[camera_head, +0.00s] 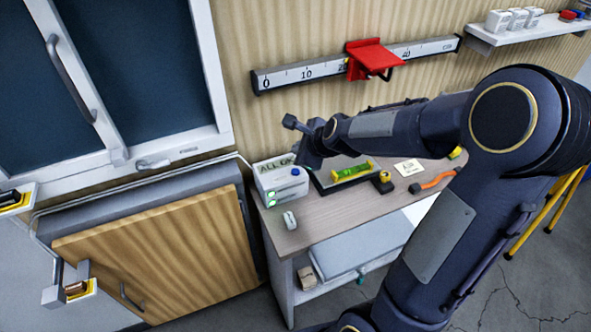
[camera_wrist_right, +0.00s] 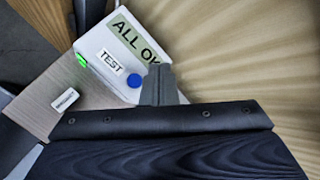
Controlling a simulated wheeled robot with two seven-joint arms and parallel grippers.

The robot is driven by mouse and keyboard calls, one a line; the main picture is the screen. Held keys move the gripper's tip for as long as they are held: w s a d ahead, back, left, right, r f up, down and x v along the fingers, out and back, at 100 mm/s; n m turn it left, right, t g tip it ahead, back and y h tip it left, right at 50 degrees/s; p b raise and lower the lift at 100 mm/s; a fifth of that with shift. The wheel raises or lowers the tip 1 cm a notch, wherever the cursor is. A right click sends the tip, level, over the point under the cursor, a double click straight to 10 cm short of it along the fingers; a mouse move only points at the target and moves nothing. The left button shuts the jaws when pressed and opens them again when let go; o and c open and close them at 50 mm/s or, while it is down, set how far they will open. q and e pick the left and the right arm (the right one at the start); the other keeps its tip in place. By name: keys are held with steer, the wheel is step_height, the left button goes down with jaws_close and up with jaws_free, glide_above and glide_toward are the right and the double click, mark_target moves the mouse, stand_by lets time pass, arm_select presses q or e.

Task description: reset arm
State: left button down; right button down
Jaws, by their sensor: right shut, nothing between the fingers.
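My right arm reaches in from the right in the head view. Its gripper (camera_head: 307,158) is beside a white test box (camera_head: 281,186) on the workbench. In the right wrist view the shut fingers (camera_wrist_right: 160,84) show in front of the same box (camera_wrist_right: 112,62), near its blue button (camera_wrist_right: 134,81), with nothing held. I cannot tell whether they touch the box. The box's display reads "ALL OK", its label reads "TEST", and green lights are lit. My left gripper is not in view.
The workbench (camera_head: 311,232) holds a small white piece (camera_head: 290,220), a yellow-green level (camera_head: 352,171), a tape measure (camera_head: 382,182) and an orange-handled tool (camera_head: 432,182). A ruled rail (camera_head: 300,75) with a red slider (camera_head: 370,56) is on the wall behind. A wooden panel (camera_head: 170,255) stands left.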

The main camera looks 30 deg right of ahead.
stand_by(0.4)
steer(key=s+a+r+n+g+y, duration=0.1)
steer(key=s+a+n, duration=0.4)
steer(key=s+n, duration=0.7)
steer(key=s+a+r+n+g+y, duration=0.1)
steer(key=s+a+n, duration=0.4)
steer(key=s+n, duration=0.7)
steer(key=shift+s+r+g+y, duration=0.4)
steer(key=shift+s+r+g, duration=0.4)
steer(key=shift+s+r, duration=0.1)
steer(key=shift+a, duration=0.1)
